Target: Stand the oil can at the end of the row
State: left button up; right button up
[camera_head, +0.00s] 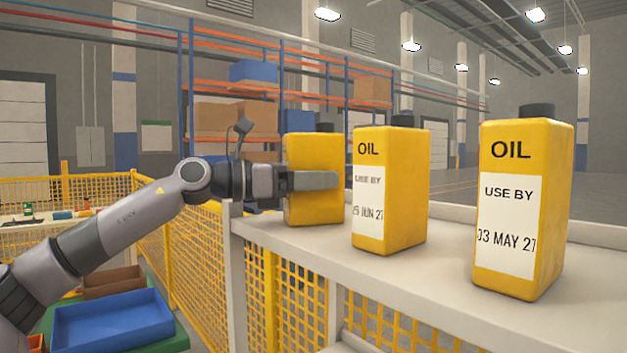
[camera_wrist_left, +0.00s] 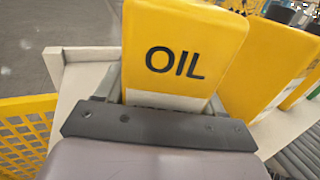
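A yellow oil can (camera_head: 313,206) with a dark cap stands at the left end of a row on the pale shelf (camera_head: 470,262). My left gripper (camera_head: 310,181) has its fingers around this can. In the left wrist view the same can (camera_wrist_left: 183,50), marked OIL, sits between the two fingers (camera_wrist_left: 163,88). To its right stand a can dated JUN 27 (camera_head: 405,190) and a nearer can dated 03 MAY 27 (camera_head: 545,200). The held can looks upright, at or just above the shelf; contact underneath is unclear. My right gripper is not in view.
Yellow mesh fencing (camera_head: 200,250) runs below and left of the shelf. A blue tray (camera_head: 112,322) and a brown bin (camera_head: 113,282) sit low at left. Orange-and-blue racking (camera_head: 186,90) stands behind. In the wrist view another can (camera_wrist_left: 262,65) is close beside the held one.

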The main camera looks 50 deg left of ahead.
pick_arm(q)
jog(key=shift+o, duration=1.3)
jog(key=shift+r, duration=0.15)
jog(key=s+b, duration=0.1)
jog(key=s+a+b, duration=0.1)
jog(key=b, duration=0.1)
jog(key=shift+f, duration=0.3)
jog(key=b+v, duration=0.7)
jog(key=v, duration=0.3)
jog(key=shift+r, duration=0.3)
